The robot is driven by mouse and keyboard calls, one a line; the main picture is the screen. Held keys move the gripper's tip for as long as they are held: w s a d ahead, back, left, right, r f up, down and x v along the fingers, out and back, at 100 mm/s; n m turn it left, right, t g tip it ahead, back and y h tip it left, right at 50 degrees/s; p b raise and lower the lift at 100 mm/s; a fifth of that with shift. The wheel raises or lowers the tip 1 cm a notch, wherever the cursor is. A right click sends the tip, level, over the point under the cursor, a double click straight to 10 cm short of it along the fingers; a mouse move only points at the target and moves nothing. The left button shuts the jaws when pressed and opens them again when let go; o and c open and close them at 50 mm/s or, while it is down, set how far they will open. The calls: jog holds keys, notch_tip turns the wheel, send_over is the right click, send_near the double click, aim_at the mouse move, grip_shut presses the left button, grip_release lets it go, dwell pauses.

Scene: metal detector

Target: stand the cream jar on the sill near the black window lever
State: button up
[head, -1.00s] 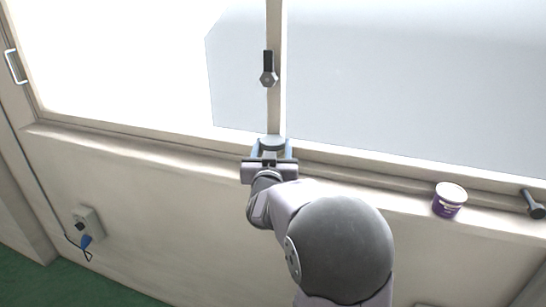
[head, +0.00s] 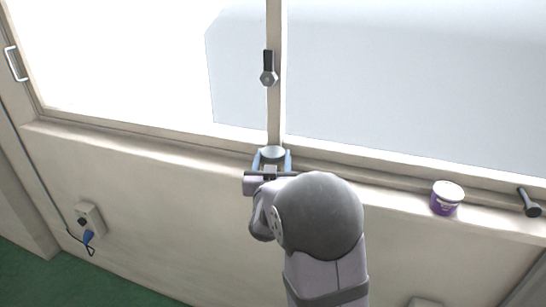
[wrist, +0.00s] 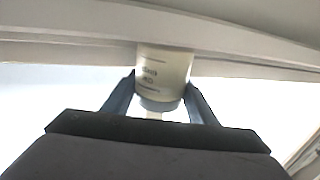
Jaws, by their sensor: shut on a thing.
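The cream jar (wrist: 164,78) is pale with small dark print, and it sits between the blue fingers of my gripper (wrist: 160,105) in the wrist view. In the head view my gripper (head: 272,161) is shut on the jar (head: 272,152), whose pale round top shows between the fingertips. It is at the sill (head: 350,182), just below the window's middle post. I cannot tell whether the jar's base touches the sill. The black window lever (head: 268,66) is on that post, directly above the jar.
A purple tub with a white lid (head: 447,198) stands on the sill to the right. A dark, bolt-like handle (head: 529,203) lies at the far right of the sill. A wall socket with a blue plug (head: 88,222) is low on the left. The left sill is clear.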

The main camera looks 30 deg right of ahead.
jog(key=shift+f, duration=0.2)
jog(key=o, duration=1.2)
jog(key=shift+r, duration=0.2)
jog(key=b+v, duration=0.4)
jog(key=v, duration=0.8)
